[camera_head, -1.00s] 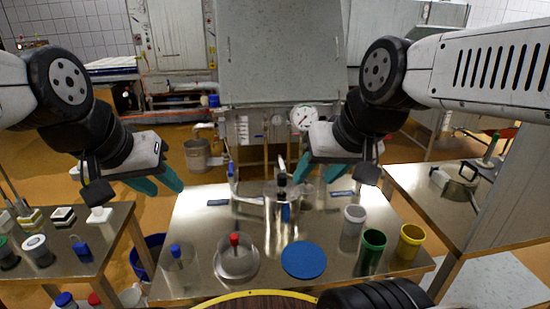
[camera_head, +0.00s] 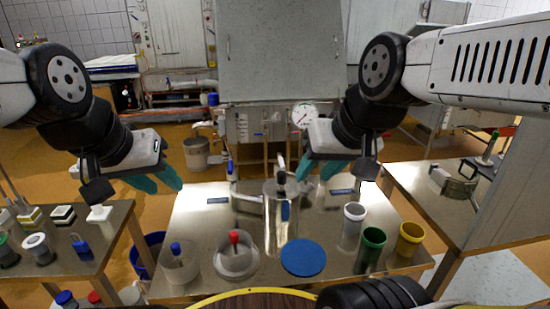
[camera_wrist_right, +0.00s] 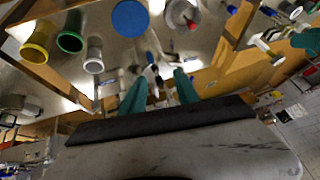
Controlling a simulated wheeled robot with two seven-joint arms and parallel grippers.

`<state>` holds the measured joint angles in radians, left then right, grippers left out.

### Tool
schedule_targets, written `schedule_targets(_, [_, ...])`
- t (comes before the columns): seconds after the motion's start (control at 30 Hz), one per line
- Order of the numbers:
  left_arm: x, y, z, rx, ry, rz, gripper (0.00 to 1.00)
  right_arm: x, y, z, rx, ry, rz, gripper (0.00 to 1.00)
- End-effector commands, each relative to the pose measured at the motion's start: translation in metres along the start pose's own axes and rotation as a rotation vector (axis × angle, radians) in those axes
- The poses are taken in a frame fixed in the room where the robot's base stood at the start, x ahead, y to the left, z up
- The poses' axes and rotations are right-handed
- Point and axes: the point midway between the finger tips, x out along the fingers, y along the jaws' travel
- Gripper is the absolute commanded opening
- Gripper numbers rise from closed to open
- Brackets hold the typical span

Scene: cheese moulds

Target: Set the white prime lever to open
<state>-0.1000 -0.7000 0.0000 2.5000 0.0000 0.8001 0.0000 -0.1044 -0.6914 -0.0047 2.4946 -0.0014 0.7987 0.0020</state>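In the right wrist view a white and dark piece (camera_wrist_right: 154,72) shows beyond the fingertips. My right gripper (camera_head: 319,170) is above and just right of the cylinder top, its teal fingers apart and empty. My left gripper (camera_head: 160,184) hangs by the left table, its teal fingers apart and empty.
A blue disc (camera_head: 303,257), a red-knobbed clear dish (camera_head: 236,258), a white cup (camera_head: 353,222), a green cup (camera_head: 371,250) and a yellow cup (camera_head: 410,238) stand on the middle table (camera_head: 205,228). A gauge (camera_head: 303,116) and grey panel are behind. Side tables flank it.

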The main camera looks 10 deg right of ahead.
Motion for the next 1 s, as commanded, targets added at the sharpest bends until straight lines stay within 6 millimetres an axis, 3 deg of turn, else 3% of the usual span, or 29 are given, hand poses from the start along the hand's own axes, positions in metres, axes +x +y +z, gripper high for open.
schedule_targets(0.17, [0.0, 0.0, 0.0, 0.0, 0.0, 0.0, 0.36, 0.014, 0.003, -0.028, 0.018, -0.033, -0.02, 0.38])
schedule_targets(0.37, [0.0, 0.0, 0.0, 0.0, 0.0, 0.0, 0.36, 0.055, 0.012, -0.081, 0.052, -0.095, -0.014, 0.38])
schedule_targets(0.7, [0.0, 0.0, 0.0, 0.0, 0.0, 0.0, 0.36, 0.155, 0.027, -0.155, 0.054, -0.173, 0.114, 0.38])
schedule_targets(1.0, [0.0, 0.0, 0.0, 0.0, 0.0, 0.0, 0.36, 0.239, 0.029, -0.203, -0.023, -0.181, 0.294, 0.38])
